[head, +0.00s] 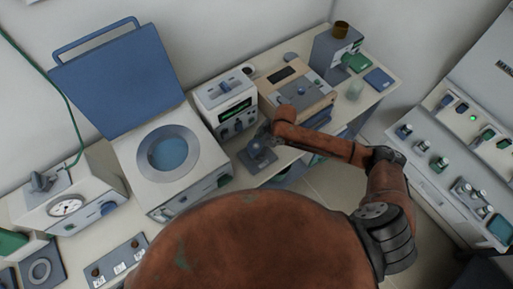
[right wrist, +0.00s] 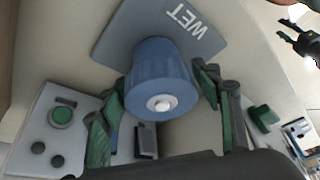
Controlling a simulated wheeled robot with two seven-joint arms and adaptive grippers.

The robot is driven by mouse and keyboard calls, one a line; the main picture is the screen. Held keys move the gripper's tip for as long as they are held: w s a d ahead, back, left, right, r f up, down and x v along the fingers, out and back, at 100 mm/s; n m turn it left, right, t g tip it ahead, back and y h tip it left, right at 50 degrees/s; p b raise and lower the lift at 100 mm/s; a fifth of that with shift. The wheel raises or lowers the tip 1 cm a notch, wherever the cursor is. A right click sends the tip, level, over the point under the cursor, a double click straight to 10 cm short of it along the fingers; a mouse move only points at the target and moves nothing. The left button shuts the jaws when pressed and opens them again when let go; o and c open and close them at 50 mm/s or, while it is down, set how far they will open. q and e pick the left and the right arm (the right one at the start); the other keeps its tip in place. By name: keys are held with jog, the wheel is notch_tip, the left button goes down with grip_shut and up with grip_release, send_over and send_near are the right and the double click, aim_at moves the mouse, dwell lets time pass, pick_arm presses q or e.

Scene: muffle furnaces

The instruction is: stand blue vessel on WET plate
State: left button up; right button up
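The blue vessel (right wrist: 158,75) has a round white knob facing the right wrist camera. Behind it is the blue-grey plate marked WET (right wrist: 185,22). The vessel's base lies against the plate in this view; I cannot tell if a thin gap remains. My right gripper (right wrist: 160,82) has a green-padded finger on each side of the vessel, with the tips against its walls. In the head view my right gripper (head: 262,139) is over the plate (head: 257,161) and partly hides the vessel. My left gripper (right wrist: 299,38) shows small at the right wrist view's upper right, its fingers apart and empty.
The white instrument with a green display (head: 229,107) stands just behind the plate. The furnace with a raised blue lid (head: 118,80) is to the left, and a beige device (head: 296,92) is to the right. A control cabinet (head: 440,165) stands across the gap at far right.

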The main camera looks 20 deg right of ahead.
jog(key=shift+o, duration=0.9)
jog(key=shift+r, duration=0.1)
jog(key=v, duration=1.2)
dwell(1.2)
